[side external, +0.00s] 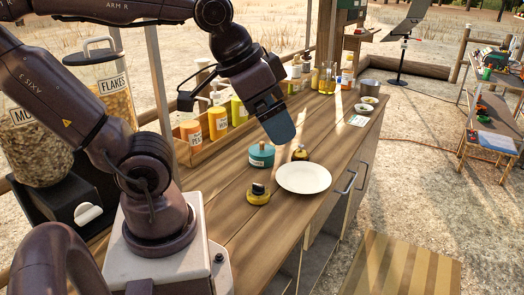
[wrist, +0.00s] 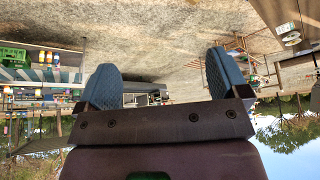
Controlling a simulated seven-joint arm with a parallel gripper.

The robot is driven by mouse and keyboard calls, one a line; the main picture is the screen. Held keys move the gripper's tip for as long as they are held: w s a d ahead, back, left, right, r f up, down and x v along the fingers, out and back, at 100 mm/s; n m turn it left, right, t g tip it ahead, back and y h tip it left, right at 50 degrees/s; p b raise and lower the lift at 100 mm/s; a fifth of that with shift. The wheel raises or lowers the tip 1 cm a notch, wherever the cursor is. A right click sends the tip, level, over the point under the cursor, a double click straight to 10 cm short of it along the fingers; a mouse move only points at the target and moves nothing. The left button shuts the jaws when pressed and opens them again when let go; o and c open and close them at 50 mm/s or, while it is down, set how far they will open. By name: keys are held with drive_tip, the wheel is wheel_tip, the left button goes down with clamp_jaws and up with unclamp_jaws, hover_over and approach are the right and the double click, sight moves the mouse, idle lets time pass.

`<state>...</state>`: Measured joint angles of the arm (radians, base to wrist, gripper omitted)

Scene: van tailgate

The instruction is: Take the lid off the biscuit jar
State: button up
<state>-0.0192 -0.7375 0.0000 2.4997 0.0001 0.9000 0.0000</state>
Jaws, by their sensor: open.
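The jar is not visible in the wrist view.
A wooden rack (side external: 183,150) with several containers runs behind. The front counter near my base is clear.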

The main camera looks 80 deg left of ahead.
drive_tip(key=w+a+f+n+g, duration=0.3)
drive_tip(key=a+f, duration=0.1)
drive_tip(key=a, duration=0.2)
drive_tip(key=n+g+y, duration=0.2)
drive_tip(key=n+y, duration=0.3)
drive_tip(key=n, duration=0.9)
approach(262, 143)
drive_tip(key=x, duration=1)
drive_tip(key=shift+a+f, duration=0.1)
drive_tip(key=shift+a, duration=0.1)
drive_tip(key=shift+c, duration=0.3)
